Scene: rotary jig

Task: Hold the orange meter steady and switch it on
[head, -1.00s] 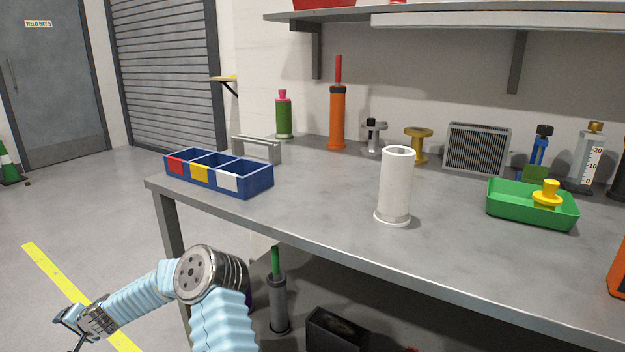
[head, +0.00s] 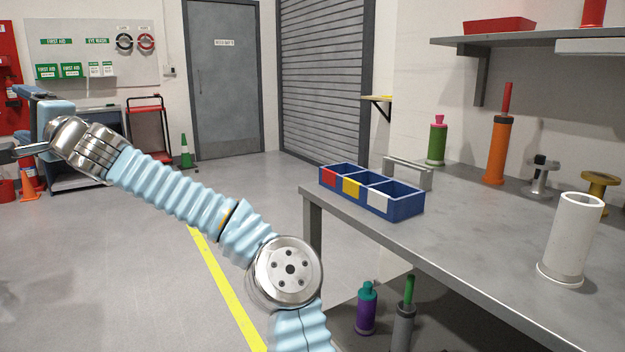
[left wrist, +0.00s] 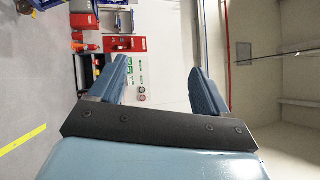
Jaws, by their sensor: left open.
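I see no orange meter in the head view or the left wrist view. My left gripper (left wrist: 160,72) is open and empty in the left wrist view, its two blue fingers apart with the far wall between them. In the head view my left arm reaches out to the left, away from the workbench, and its hand end is partly cut off at the left edge. My right gripper is in neither view.
The grey workbench (head: 460,225) is on the right. It carries a blue three-part bin (head: 408,207), a white cylinder (head: 571,240), an orange cylinder with a red top (head: 497,152) and a green bottle (head: 437,145). Open floor (head: 150,280) lies left of it.

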